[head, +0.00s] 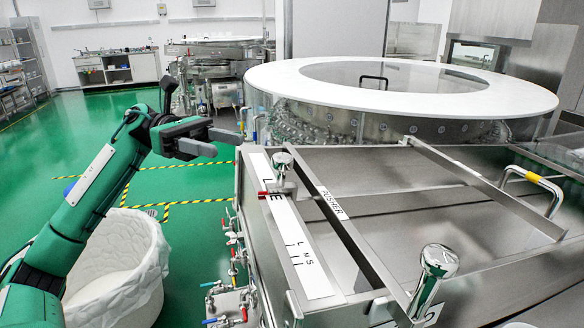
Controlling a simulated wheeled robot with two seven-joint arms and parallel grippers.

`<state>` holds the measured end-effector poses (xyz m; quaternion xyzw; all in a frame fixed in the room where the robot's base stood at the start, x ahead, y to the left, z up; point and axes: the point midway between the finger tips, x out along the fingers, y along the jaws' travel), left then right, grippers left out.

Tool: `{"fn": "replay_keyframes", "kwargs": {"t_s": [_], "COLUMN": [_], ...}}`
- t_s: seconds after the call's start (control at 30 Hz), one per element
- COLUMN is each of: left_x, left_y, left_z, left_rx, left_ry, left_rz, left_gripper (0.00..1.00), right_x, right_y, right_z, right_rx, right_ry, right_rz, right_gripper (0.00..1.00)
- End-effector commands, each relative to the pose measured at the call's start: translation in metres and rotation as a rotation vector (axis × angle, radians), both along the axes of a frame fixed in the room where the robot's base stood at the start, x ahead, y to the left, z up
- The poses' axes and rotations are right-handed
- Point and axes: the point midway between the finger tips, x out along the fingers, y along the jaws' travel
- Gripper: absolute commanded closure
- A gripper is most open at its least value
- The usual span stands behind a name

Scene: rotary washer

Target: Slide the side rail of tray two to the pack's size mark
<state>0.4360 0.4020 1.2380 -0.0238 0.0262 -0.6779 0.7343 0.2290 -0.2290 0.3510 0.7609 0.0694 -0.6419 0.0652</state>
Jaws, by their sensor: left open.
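My left gripper (227,142) is open and empty, in the air left of the steel tray top. A metal knob (283,163) stands near the tray's far left edge, with a red marker (265,194) beside it. A white strip (301,262) there carries the marks L, M and S with short lines. A bar labelled PUSHER (333,202) runs along the tray to its right. A second, larger knob (438,262) stands at the front, near a partly cut-off digit 2. I cannot tell which part is the side rail. No pack is seen. My right gripper is out of view.
A plain steel rail (485,186) crosses the tray top further right, near a yellow-banded handle (534,178). A large round washer with a white rim (270,78) stands behind. A white lined bin (150,255) stands on the floor below my left arm. Small valves line the tray's left side.

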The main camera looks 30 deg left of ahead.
Motion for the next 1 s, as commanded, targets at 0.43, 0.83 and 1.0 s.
{"fn": "replay_keyframes", "kwargs": {"t_s": [0.43, 0.83, 1.0], "left_x": [0.006, 0.011, 0.011], "left_y": [-0.065, -0.123, -0.130], "left_z": [0.003, 0.002, 0.001], "left_rx": [-0.005, -0.007, -0.007], "left_ry": [0.005, 0.005, 0.004], "left_rz": [0.000, 0.001, 0.002], "left_gripper": [0.49, 0.49, 0.49], "right_x": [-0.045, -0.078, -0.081], "right_y": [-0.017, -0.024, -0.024], "right_z": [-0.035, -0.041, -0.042], "right_rx": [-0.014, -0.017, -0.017], "right_ry": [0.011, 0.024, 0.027], "right_rz": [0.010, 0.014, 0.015], "right_gripper": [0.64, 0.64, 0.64]}}
